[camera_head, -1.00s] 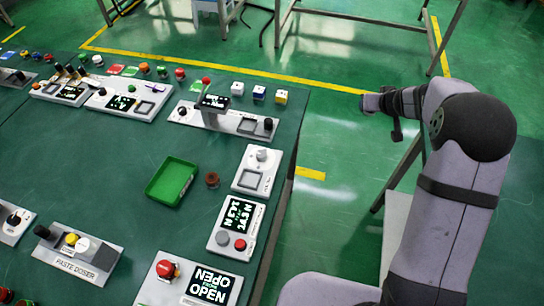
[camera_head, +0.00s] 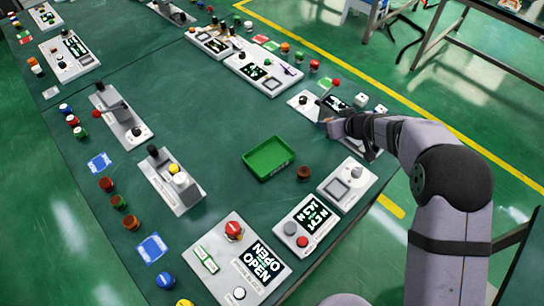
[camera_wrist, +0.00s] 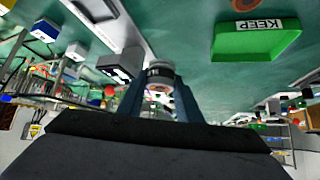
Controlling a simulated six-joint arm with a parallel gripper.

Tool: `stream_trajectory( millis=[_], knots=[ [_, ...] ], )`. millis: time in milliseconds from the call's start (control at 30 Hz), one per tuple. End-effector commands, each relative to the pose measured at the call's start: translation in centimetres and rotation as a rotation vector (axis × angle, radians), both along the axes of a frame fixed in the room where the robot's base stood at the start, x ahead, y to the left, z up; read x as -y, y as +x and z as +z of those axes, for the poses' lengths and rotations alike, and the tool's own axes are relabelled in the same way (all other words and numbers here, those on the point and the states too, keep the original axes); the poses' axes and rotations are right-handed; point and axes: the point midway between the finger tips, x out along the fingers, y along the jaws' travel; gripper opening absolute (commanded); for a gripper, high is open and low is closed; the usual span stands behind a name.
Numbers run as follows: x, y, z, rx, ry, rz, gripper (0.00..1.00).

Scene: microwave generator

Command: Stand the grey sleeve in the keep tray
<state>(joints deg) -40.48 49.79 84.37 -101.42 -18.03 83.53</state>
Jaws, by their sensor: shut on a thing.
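My gripper (camera_head: 327,121) is over the back right part of the bench, in front of a white panel with a black lever. In the wrist view its blue fingers (camera_wrist: 158,95) are shut on a short, round grey piece, the grey sleeve (camera_wrist: 160,70), whose end shows between the tips. In the head view the sleeve is too small and dark to make out. The green keep tray (camera_head: 268,158) lies to the lower left of my gripper and looks empty. In the wrist view the tray (camera_wrist: 255,46), marked KEEP, is at the upper right, apart from the sleeve.
A brown round knob (camera_head: 304,173) stands just right of the tray. A white panel with a square recess (camera_head: 347,184) and a display box (camera_head: 308,224) line the right edge.

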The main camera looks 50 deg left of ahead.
Motion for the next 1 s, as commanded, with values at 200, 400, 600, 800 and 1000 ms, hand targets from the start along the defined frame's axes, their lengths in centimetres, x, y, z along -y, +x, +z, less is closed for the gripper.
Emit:
stream_trajectory(
  millis=[200,400,600,800,1000],
  knots=[
    [-6.4,-7.9,-0.6,0.000,-0.001,0.182,0.05],
    [-9.5,-13.0,-1.2,-0.001,-0.001,0.292,0.05],
    [-10.7,-15.3,-1.4,0.000,0.000,0.339,0.05],
    [-10.9,-15.7,-1.8,0.000,0.000,0.347,0.05],
    [-10.8,-15.6,-4.4,-0.003,-0.002,0.346,0.05]
  ],
)
